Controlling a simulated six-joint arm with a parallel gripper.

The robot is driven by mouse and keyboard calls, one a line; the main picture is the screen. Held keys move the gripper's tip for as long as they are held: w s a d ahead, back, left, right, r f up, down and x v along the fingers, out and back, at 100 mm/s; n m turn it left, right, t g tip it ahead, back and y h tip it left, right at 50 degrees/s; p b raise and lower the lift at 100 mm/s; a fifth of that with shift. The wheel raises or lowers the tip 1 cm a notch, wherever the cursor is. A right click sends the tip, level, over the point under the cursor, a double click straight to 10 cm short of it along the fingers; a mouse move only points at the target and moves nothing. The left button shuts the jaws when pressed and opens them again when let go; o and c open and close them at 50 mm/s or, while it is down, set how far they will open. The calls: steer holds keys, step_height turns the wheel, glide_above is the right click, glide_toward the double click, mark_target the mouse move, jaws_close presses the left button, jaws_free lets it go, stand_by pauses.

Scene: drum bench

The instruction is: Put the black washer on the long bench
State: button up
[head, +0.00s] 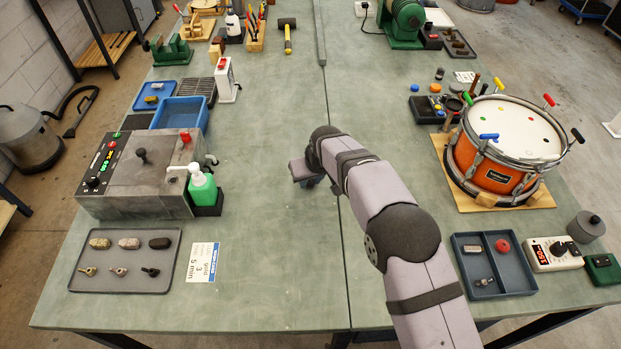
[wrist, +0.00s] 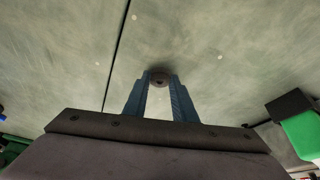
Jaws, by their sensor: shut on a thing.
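My gripper (wrist: 160,88) shows in the wrist view with its two blue fingers shut on a small, dark round washer (wrist: 160,78). The washer sits between the fingertips, its hole facing the camera. In the head view my gripper (head: 309,183) is low over the middle of the long bench (head: 270,255), just left of the long seam. My arm and wrist hide most of it there, and the washer cannot be seen. The green-grey bench top fills the wrist view beyond the fingertips. I cannot tell whether the washer touches it.
The bench around my gripper is clear. A green bottle (head: 202,186) and a grey control box (head: 146,170) stand to the left. A grey tray (head: 127,284) of small parts lies front left. An orange drum (head: 490,160) and a blue divided tray (head: 516,283) are on the right.

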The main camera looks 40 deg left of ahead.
steer(key=o, duration=1.1)
steer(key=shift+f, duration=0.1)
steer(key=shift+b+v, duration=1.5)
steer(key=shift+v, duration=2.25)
